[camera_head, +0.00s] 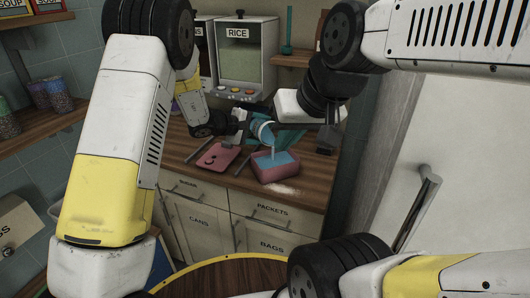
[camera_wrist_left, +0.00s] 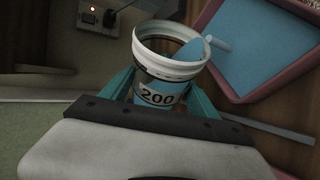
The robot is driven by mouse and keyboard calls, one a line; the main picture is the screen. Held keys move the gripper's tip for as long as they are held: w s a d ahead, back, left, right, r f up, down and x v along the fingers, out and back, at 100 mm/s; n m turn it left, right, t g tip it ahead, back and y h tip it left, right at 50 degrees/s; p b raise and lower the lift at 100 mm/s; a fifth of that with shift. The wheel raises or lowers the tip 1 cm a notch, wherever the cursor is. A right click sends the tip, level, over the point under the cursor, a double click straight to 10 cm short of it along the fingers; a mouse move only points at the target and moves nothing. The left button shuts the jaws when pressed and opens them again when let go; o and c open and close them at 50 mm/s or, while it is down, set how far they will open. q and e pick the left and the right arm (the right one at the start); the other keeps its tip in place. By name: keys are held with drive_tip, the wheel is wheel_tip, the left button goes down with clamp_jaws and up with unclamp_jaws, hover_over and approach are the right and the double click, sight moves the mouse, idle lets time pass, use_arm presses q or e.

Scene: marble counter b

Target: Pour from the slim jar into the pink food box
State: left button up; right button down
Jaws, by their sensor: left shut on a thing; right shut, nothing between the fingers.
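My left gripper (camera_head: 268,124) is shut around the slim jar (camera_head: 263,131), its teal fingers on both sides. The jar is tilted with its mouth low over the pink food box (camera_head: 262,173), and a light blue stream (camera_head: 273,149) falls from it into the box. The box stands open on the counter and holds light blue contents. In the left wrist view the jar (camera_wrist_left: 160,95) shows a white rim, a "200" label and blue contents at its lip. The box rim (camera_wrist_left: 262,98) is beside it. My right gripper (camera_head: 327,141) is shut and empty, right of the box.
A pink lid (camera_head: 217,157) lies on the wooden counter (camera_head: 195,170) left of the box. White specks (camera_head: 285,189) lie in front of the box near the counter edge. A RICE dispenser (camera_head: 246,55) stands behind. A pale door (camera_head: 460,170) is at the right.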

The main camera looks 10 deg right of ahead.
use_arm(q)
drive_tip(key=shift+s+d+r+m+t, duration=0.15)
drive_tip(key=shift+s+r+m+t, duration=0.2)
drive_tip(key=shift+s+t, duration=0.1)
idle(0.6)
drive_tip(key=shift+s+f+m+t+p, duration=0.3)
drive_tip(key=shift+m+t+p, duration=0.15)
drive_tip(key=shift+p, duration=0.2)
idle(1.1)
drive_tip(key=shift+w+r, duration=0.1)
drive_tip(key=shift+w+r+n+g, duration=0.25)
drive_tip(key=shift+n+g, duration=0.05)
drive_tip(key=shift+g, duration=0.1)
drive_tip(key=shift+w+a+f+n+g, duration=0.25)
drive_tip(key=shift+w+f+n+g, duration=0.35)
drive_tip(key=shift+w+n, duration=0.15)
drive_tip(key=shift+d, duration=0.1)
